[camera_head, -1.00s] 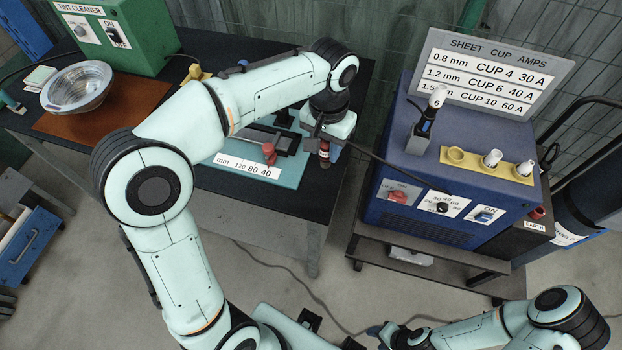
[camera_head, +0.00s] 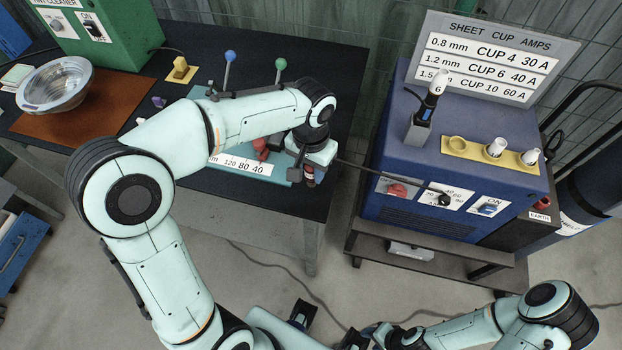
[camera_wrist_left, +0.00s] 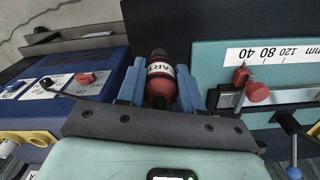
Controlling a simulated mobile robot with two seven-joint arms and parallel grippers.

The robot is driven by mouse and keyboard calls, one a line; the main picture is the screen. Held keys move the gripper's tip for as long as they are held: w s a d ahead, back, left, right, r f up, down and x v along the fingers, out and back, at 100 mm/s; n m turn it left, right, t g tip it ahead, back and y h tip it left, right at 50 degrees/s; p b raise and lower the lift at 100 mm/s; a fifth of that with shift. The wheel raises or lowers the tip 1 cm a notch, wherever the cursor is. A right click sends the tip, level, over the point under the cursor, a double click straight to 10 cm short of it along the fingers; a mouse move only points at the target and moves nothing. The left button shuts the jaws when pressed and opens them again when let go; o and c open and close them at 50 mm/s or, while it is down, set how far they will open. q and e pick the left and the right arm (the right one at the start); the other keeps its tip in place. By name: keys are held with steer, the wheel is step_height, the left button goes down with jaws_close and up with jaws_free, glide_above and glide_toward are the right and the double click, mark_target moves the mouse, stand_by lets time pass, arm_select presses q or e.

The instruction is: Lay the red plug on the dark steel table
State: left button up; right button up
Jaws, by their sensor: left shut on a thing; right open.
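My left gripper (camera_head: 309,166) is shut on the red plug (camera_head: 309,179). In the left wrist view, the plug (camera_wrist_left: 161,86) sits between the blue fingers, with a white band of partly hidden lettering. The plug is over the dark steel table (camera_head: 340,95), on the bare strip right of the teal plate; I cannot tell whether it touches the top. The table top also shows behind the plug in the left wrist view (camera_wrist_left: 172,25). My right gripper (camera_head: 372,334) is low in the head view, open, away from the table; its fingers are partly hidden.
The teal plate (camera_head: 284,174) has a scale, a red clamp (camera_head: 261,149) and two ball-topped levers. A blue machine (camera_head: 430,170) stands right of the table, across a gap. A black cable (camera_head: 375,169) spans that gap. A steel bowl (camera_head: 55,88) stands far left.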

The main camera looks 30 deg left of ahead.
mark_target(311, 179)
arm_select(q)
steer(key=shift+f, duration=2.3)
steer(key=shift+f+b, duration=0.15)
steer(key=shift+b, duration=0.2)
steer(key=o, duration=1.1)
steer(key=shift+r, duration=0.25)
step_height(311, 179, up, 12)
steer(key=shift+f+p, duration=0.1)
steer(key=shift+p, duration=0.9)
